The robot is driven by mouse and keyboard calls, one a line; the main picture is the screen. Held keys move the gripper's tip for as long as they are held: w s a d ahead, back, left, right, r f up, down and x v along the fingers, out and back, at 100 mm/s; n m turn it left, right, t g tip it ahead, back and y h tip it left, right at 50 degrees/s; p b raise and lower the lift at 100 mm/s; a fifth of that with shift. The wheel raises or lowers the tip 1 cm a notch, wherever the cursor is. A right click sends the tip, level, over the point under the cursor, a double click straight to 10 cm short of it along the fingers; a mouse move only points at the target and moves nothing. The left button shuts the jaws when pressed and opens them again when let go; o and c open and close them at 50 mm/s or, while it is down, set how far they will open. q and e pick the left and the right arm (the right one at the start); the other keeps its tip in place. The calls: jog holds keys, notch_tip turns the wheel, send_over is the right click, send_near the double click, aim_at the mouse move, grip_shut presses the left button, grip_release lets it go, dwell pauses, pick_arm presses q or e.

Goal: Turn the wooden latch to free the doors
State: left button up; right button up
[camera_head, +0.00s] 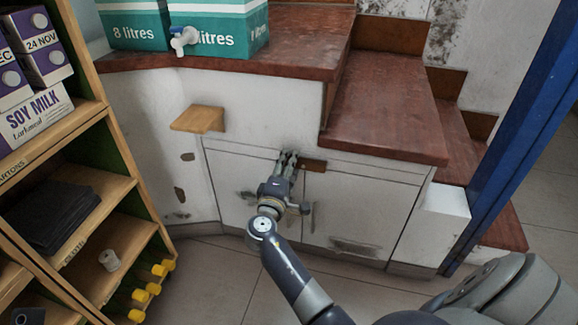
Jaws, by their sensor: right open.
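The wooden latch (314,165) is a small dark brown bar lying about level at the top of the two white cupboard doors, near their seam. Its left end is hidden by my right gripper. The left door (228,180) and the right door (365,210) look shut under the red-brown stairs. My right gripper (288,157) is open, its fingers at the left part of the latch. I cannot tell whether they touch it. My left gripper is not in view.
A small wooden ledge (198,119) juts from the wall left of the doors. A shelf unit (118,190) with cartons stands at the left. Teal boxes (225,30) sit on the top step. A blue post (520,130) rises at right. Tiled floor before the doors is clear.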

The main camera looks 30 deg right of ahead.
jog(key=v, duration=1.2)
jog(key=shift+w, duration=0.1)
